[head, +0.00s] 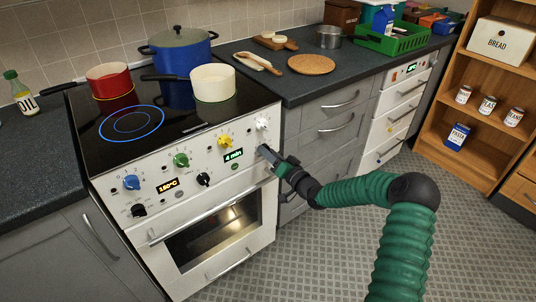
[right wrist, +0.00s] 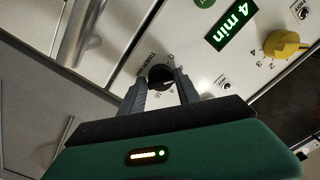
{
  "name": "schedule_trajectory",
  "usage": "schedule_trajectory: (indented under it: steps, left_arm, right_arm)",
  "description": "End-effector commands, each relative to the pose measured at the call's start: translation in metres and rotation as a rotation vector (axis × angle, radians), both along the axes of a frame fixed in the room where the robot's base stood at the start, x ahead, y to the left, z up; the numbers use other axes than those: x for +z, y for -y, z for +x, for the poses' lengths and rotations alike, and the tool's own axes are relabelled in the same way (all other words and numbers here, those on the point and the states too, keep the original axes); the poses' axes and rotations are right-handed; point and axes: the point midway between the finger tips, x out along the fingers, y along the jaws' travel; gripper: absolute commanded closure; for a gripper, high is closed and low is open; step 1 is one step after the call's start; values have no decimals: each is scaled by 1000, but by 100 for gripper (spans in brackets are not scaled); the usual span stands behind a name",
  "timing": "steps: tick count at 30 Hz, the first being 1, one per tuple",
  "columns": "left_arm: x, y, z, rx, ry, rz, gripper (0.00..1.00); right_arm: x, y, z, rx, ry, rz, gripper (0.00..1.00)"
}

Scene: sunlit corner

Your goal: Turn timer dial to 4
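The timer dial (right wrist: 160,77) is a small black knob marked TIMER MIN, with numbers around it. It shows between the fingertips in the right wrist view; my gripper hides it in the head view. The timer display (head: 233,155) reads 4 min in green; it also shows in the right wrist view (right wrist: 231,26). My right gripper (head: 267,157) is at the stove's front panel, right of the display. In the right wrist view its two fingers (right wrist: 162,80) are closed in on both sides of the dial. My left gripper is not in view.
Other knobs are close by: yellow (head: 225,141), green (head: 181,160), white (head: 263,124), black (head: 204,179) and blue (head: 131,182). The oven handle (head: 210,212) runs below the panel. Pots stand on the hob (head: 135,145). The floor (head: 330,250) is clear.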

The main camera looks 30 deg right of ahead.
Motion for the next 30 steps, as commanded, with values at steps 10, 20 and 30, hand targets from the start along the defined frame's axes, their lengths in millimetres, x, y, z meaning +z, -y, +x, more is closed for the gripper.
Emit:
schedule_trajectory:
  steps: [10,20,30]
  left_arm:
    - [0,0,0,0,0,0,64]
    - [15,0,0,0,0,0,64]
    - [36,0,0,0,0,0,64]
  right_arm:
    - [-1,-1,0,3,-2,-1,43]
    - [2,4,-43,1,-6,0,43]
    - [0,12,-139,0,-5,1,43]
